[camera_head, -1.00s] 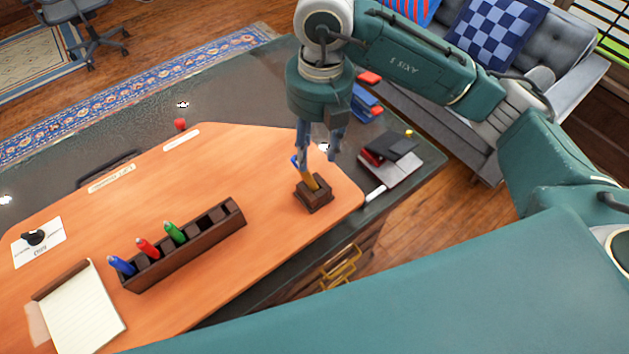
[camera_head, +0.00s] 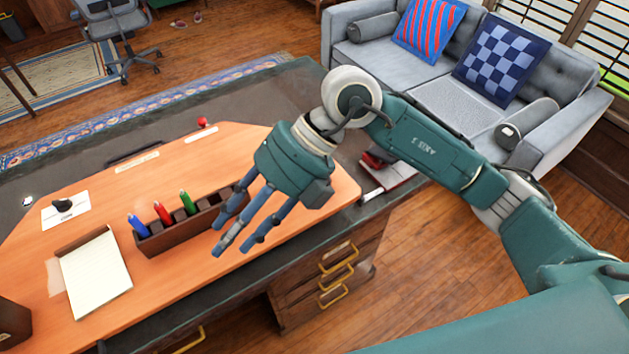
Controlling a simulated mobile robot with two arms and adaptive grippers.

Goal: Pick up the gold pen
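My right gripper (camera_head: 245,226) hangs over the right part of the orange desk top. Its blue-grey fingers are spread and point down and to the left. I see nothing held between them. The gold pen does not show now; the small wooden holder where it stood earlier does not show either, and the gripper and arm cover that part of the desk. My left gripper is out of view.
A dark wooden rack (camera_head: 184,232) holds a blue pen (camera_head: 138,226), a red pen (camera_head: 163,212) and a green pen (camera_head: 188,202), close to my fingers. A notepad (camera_head: 95,274) lies left. A grey sofa (camera_head: 352,58) stands behind.

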